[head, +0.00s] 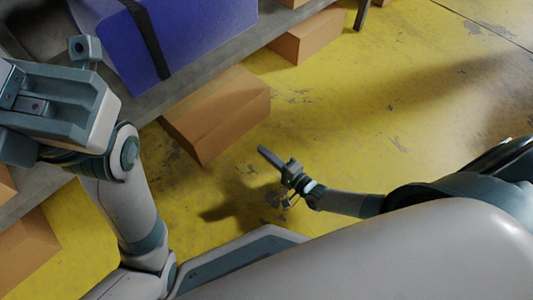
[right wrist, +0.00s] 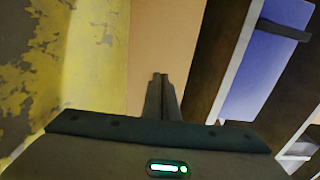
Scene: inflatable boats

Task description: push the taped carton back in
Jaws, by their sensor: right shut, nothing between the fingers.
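A brown carton (head: 216,112) sticks out from under the grey shelf onto the yellow floor; I cannot make out tape on it clearly. My right gripper (head: 265,152) is shut and empty, low over the floor to the right of the carton's near end, its fingers pointing toward it. In the right wrist view, the shut fingers (right wrist: 160,78) stand in front of a plain tan carton face (right wrist: 165,35). I cannot tell whether they touch it. My left arm crosses the left of the head view, but its gripper fingers do not show.
A blue bundle (head: 190,30) with a black strap (head: 148,38) lies on the shelf (head: 270,28). Another carton (head: 308,36) stands farther along, and one (head: 25,248) sits at lower left. The worn yellow floor (head: 400,110) to the right is clear.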

